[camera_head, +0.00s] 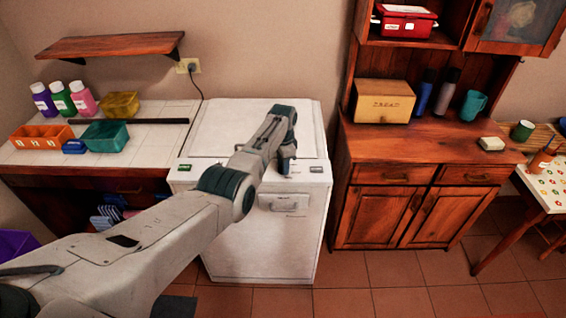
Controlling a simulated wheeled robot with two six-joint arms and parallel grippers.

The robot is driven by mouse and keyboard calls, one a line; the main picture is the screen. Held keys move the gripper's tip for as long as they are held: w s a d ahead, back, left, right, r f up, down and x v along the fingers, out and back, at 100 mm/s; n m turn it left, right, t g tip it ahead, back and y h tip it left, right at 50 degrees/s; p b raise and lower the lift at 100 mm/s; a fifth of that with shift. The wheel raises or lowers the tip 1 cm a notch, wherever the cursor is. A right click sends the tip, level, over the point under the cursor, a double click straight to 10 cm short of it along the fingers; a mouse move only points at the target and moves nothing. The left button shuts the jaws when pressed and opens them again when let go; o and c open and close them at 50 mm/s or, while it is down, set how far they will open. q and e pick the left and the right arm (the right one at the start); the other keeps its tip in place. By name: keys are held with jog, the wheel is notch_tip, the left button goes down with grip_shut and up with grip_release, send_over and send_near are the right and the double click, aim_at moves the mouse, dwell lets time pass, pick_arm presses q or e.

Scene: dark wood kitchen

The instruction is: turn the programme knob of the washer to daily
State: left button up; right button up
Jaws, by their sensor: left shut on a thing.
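The white washer (262,248) stands in the middle, with its lid (222,122) closed. A narrow control strip runs along the top front edge, with a green display or label (184,168) at its left end and a small grey part (316,170) at its right. My left arm reaches in from the lower left over the washer. Its gripper (287,168) points down at the control strip, right of the middle, and is shut on the programme knob. The knob is hidden behind the gripper, so its setting cannot be read. My right gripper is not in view.
Left of the washer is a tiled counter (150,142) with bottles, an orange box (42,137) and a green bin (105,135). A wooden cabinet (383,215) stands close on the right. The tiled floor (400,285) in front of it is clear.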

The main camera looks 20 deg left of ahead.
pick_arm(q)
jog(key=m, duration=0.4)
jog(key=shift+m+p, duration=0.3)
jog(key=shift+m, duration=0.8)
jog(key=o, duration=1)
jog(key=shift+r, duration=0.15)
jog(key=shift+r, duration=0.3)
notch_tip(320, 180, up, 10)
jog(key=shift+b, duration=1)
